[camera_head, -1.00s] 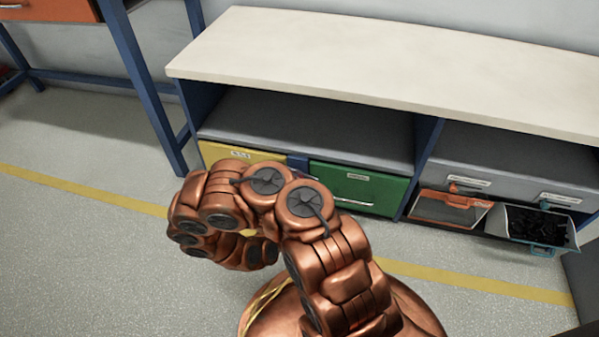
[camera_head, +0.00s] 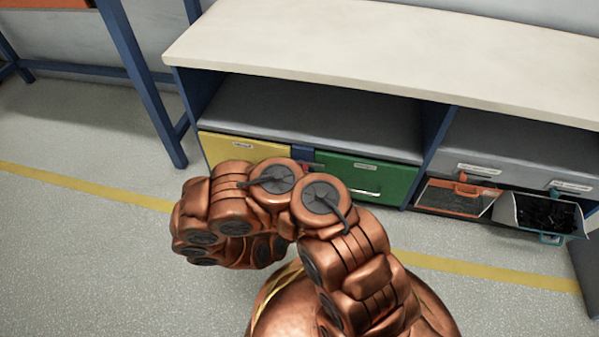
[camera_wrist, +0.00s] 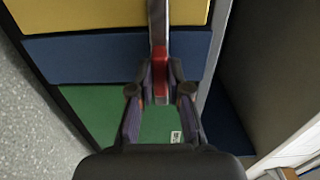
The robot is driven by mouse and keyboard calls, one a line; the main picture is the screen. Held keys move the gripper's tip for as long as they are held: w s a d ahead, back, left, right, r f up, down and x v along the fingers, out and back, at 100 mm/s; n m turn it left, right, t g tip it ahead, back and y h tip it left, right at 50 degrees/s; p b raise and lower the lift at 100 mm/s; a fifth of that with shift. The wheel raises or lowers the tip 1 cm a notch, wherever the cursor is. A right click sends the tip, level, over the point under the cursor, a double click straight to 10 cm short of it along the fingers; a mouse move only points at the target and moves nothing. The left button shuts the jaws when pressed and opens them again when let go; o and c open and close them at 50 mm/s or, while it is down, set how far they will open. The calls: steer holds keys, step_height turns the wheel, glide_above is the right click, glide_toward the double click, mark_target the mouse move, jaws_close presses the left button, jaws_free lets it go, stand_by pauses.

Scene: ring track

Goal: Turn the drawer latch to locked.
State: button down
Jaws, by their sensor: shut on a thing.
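The latch (camera_wrist: 159,30) shows in the wrist view as a narrow grey bar with a red part (camera_wrist: 160,84). It reaches from over the yellow drawer (camera_wrist: 110,15) across the blue divider (camera_wrist: 75,58) toward the green drawer (camera_wrist: 85,110). My gripper (camera_wrist: 161,80) has its two fingers on either side of the red part and is shut on it. In the head view the yellow drawer (camera_head: 232,148) and green drawer (camera_head: 385,183) sit low in the bench. My arm hides the gripper and most of the latch there.
A pale worktop (camera_head: 380,45) overhangs the drawers, with an open grey shelf (camera_head: 300,112) below it. At right, an orange-framed bin (camera_head: 455,200) and an open bin of dark pieces (camera_head: 545,213) jut out. A blue table leg (camera_head: 140,85) stands left. The floor ahead is clear.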

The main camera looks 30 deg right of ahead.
steer(key=shift+s+d, duration=0.1)
steer(key=shift+d, duration=0.05)
steer(key=c, duration=1.1)
jaws_free()
steer(key=shift+r, duration=0.45)
steer(key=o, duration=0.5)
steer(key=r, duration=0.6)
steer(key=shift+a+r, duration=0.2)
steer(key=shift+r, duration=0.55)
steer(key=c, duration=0.5)
steer(key=shift+d+r, duration=0.1)
steer(key=shift+r, duration=0.75)
